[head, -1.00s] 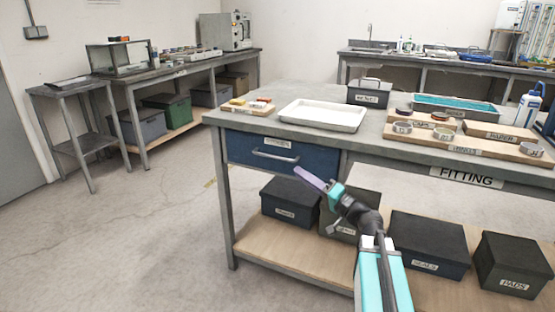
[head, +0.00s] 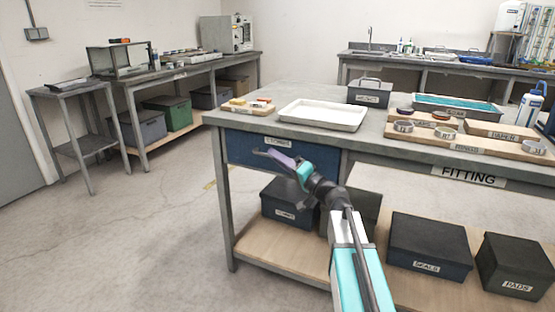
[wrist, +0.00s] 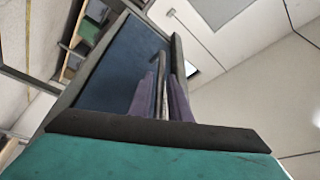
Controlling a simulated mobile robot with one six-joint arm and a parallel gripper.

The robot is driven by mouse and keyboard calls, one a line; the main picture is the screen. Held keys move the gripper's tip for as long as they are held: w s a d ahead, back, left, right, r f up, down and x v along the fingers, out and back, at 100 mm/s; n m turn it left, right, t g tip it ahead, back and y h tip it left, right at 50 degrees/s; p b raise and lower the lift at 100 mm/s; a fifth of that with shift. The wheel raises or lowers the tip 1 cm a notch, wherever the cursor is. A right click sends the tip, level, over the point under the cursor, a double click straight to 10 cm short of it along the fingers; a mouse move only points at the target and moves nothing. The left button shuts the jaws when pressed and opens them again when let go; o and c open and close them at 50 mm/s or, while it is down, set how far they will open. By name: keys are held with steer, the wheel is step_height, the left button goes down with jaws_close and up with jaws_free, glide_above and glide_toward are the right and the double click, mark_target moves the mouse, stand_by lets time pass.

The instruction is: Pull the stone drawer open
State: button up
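The stone drawer (head: 240,149) is a blue front with a "STONES" label, under the left end of the fitting bench top. It looks closed, flush with the bench frame. My gripper (head: 274,159) is at the drawer front, by its grey bar handle, and hides much of it. In the wrist view the blue drawer front (wrist: 115,68) lies ahead. The purple fingers of my gripper (wrist: 160,98) stand on either side of the handle (wrist: 160,85), close to it. Whether they press on the bar cannot be made out.
A white tray (head: 323,115) and a small board (head: 248,107) with blocks lie on the bench top above. Dark lidded boxes, such as the seals box (head: 428,246), stand on the lower shelf (head: 285,252). The floor (head: 130,235) left of the bench is clear.

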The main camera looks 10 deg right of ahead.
steer(key=shift+c, duration=0.3)
jaws_close()
